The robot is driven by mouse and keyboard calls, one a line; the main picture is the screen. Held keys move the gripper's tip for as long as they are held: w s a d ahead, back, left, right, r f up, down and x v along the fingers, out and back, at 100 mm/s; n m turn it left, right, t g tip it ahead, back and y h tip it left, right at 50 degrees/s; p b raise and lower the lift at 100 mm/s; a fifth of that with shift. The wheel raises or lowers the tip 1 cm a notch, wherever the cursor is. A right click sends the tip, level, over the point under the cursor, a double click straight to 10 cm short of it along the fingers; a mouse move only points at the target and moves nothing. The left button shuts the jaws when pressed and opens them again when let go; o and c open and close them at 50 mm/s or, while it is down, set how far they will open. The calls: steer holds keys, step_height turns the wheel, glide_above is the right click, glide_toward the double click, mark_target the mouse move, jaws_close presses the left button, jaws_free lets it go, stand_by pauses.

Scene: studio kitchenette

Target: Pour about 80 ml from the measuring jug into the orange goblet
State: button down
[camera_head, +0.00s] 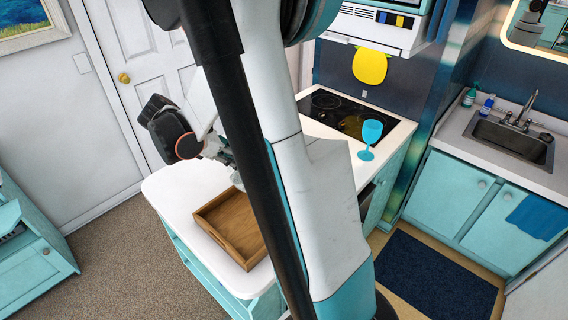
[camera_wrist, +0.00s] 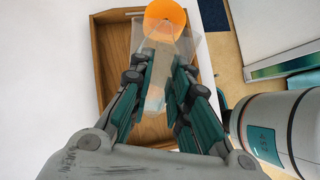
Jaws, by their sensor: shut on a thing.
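In the wrist view, my gripper (camera_wrist: 163,66) is shut on the clear, see-through measuring jug (camera_wrist: 157,98). The jug shows between and beyond the fingers, above the wooden tray. Its liquid level is too faint to tell. The orange goblet (camera_wrist: 166,14) shows as a round orange shape at the top edge of the wrist view, just beyond the jug; the rest of it is cut off or hidden. In the head view, my own arm hides the goblet. There my gripper (camera_head: 226,158) is partly visible above the white counter, with a pale piece of the jug (camera_head: 237,180) below it.
The wooden tray (camera_head: 209,213) lies on the white counter (camera_head: 170,187) and also shows in the wrist view (camera_wrist: 101,60). A blue goblet (camera_head: 370,136) stands farther right, beside the black hob (camera_head: 335,108). A sink (camera_head: 512,143) is at the far right. The counter left of the tray is clear.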

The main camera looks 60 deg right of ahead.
steer(key=shift+s+d+r+t+y+p, duration=0.1)
steer(key=shift+d+r+t+y+p, duration=0.2)
steer(key=shift+p, duration=0.35)
steer(key=shift+s+d+r+y+p, duration=0.1)
steer(key=shift+r+y+p, duration=0.25)
steer(key=shift+p, duration=0.25)
